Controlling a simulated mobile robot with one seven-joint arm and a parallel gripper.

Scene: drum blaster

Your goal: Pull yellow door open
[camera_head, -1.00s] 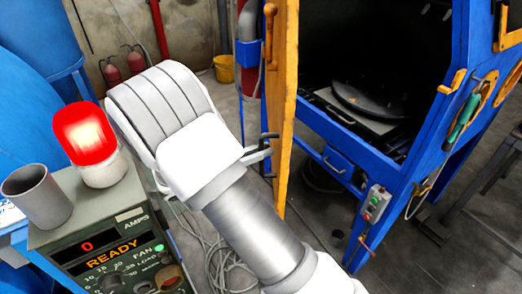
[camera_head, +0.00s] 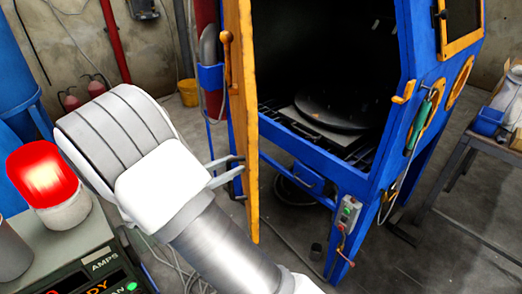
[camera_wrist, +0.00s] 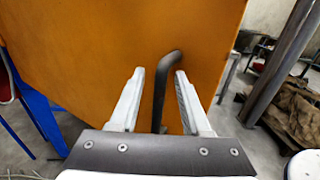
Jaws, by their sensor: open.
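The yellow door (camera_head: 240,120) of the blue blasting cabinet stands open, seen nearly edge-on in the head view. Its flat orange-yellow face fills much of the wrist view (camera_wrist: 110,45). A dark bent bar handle (camera_wrist: 160,88) stands out from this face. My gripper (camera_head: 232,167) is beside the door's lower part. In the wrist view my gripper (camera_wrist: 158,78) is open, with one finger on each side of the handle and visible gaps between them. The handle is mostly hidden in the head view.
The blue cabinet (camera_head: 350,150) has a dark interior with a round turntable (camera_head: 330,112). A control unit with a red lamp (camera_head: 42,175) stands close to my arm at left. A metal table (camera_head: 488,142) is at right. Cables lie on the floor below my arm.

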